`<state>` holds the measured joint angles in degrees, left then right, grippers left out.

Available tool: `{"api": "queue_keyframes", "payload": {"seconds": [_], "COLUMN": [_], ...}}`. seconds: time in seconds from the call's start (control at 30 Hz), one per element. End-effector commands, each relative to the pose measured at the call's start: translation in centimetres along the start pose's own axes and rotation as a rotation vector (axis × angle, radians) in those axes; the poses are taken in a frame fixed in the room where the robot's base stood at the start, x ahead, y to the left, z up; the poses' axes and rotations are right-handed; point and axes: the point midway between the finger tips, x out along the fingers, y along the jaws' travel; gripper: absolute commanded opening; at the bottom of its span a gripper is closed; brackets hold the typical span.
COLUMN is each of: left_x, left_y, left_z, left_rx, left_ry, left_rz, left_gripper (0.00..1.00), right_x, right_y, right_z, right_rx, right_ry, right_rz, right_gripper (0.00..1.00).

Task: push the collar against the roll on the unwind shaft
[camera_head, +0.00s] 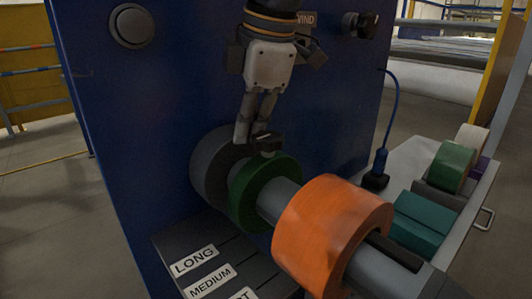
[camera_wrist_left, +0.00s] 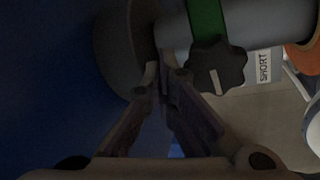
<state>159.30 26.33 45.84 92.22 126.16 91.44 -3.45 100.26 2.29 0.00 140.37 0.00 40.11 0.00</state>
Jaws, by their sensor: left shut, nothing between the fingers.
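The green collar (camera_head: 270,183) is a ring with a black knob (camera_head: 266,142) on top, around the grey unwind shaft (camera_head: 284,202). The orange roll (camera_head: 331,230) sits farther out on the shaft, with bare shaft between it and the collar. A dark grey disc (camera_head: 208,166) is behind the collar, by the panel. My left gripper (camera_head: 247,138) is shut and empty, pointing down just behind the knob. In the left wrist view its fingertips (camera_wrist_left: 164,72) lie between the disc (camera_wrist_left: 115,45) and the knob (camera_wrist_left: 216,68); whether they touch the collar (camera_wrist_left: 207,18) is unclear. My right gripper is not in view.
A blue panel (camera_head: 150,90) rises behind the shaft. A dark block with LONG and MEDIUM labels (camera_head: 195,260) stands below left.

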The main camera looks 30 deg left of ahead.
Motion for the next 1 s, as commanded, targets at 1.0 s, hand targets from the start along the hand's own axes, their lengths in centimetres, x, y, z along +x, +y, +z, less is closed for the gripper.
{"api": "queue_keyframes", "payload": {"seconds": [1.0], "left_x": [-0.7], "left_y": [-2.0], "left_z": [0.8], "left_rx": [0.001], "left_ry": [0.000], "left_rz": [-0.001], "left_gripper": [0.00], "right_x": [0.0], "right_y": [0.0], "right_z": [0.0], "right_rx": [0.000], "right_ry": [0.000], "right_rz": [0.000], "right_gripper": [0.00]}}
